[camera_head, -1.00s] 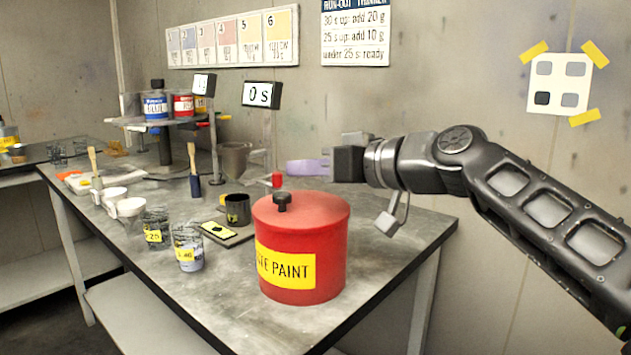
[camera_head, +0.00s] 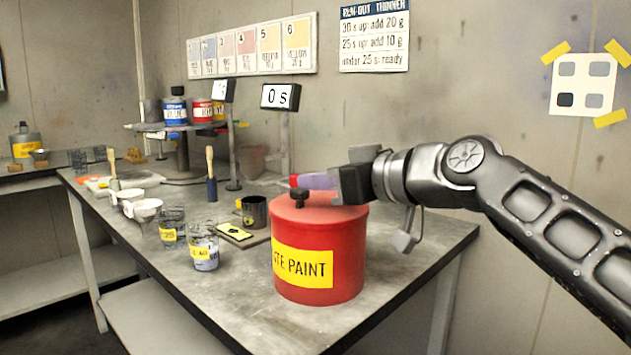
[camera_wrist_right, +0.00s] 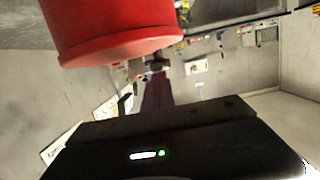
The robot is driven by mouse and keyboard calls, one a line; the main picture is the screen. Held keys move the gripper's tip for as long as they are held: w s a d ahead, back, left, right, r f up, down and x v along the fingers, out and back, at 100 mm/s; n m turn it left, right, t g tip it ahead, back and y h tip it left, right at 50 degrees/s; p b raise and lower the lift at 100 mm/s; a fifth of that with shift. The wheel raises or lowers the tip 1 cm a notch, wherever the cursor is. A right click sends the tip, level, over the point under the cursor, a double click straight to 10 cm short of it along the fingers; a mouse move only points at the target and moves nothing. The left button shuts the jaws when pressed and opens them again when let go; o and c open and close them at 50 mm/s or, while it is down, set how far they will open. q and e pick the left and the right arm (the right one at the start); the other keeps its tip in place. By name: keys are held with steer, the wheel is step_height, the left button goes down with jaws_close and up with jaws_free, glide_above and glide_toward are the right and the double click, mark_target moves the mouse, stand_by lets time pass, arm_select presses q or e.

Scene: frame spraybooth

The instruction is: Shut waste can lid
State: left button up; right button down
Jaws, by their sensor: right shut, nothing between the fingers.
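The red waste paint can (camera_head: 319,262) stands upright near the front right of the bench, its yellow label facing me. Its red lid (camera_head: 335,208), with a black knob (camera_head: 299,197), lies over the can's top; no gap shows on the near side, and the far rim is partly hidden. My right gripper (camera_head: 316,181) comes in from the right, its purple fingers shut and empty at the lid's far side. I cannot tell whether they touch it. The wrist view shows the fingers (camera_wrist_right: 157,95) beside the can (camera_wrist_right: 110,30). My left gripper is out of view.
A small red piece (camera_head: 293,181) shows by the fingertips. A display (camera_head: 281,96) stands behind. The bench front (camera_head: 245,310) is clear.

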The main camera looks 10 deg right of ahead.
steer(key=shift+r+p, duration=0.45)
steer(key=shift+p, duration=0.1)
steer(key=r+p, duration=0.1)
steer(key=r, duration=0.1)
steer(key=r+p, duration=0.1)
steer(key=shift+s+d+r+p, duration=0.15)
steer(key=shift+d+r+p, duration=0.1)
steer(key=shift+r+p, duration=0.1)
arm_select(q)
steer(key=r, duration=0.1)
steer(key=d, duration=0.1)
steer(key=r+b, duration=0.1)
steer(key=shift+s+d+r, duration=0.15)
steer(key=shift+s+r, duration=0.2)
arm_select(e)
steer(key=v, duration=0.9)
steer(key=shift+s+d+f, duration=0.2)
steer(key=shift+f, duration=0.1)
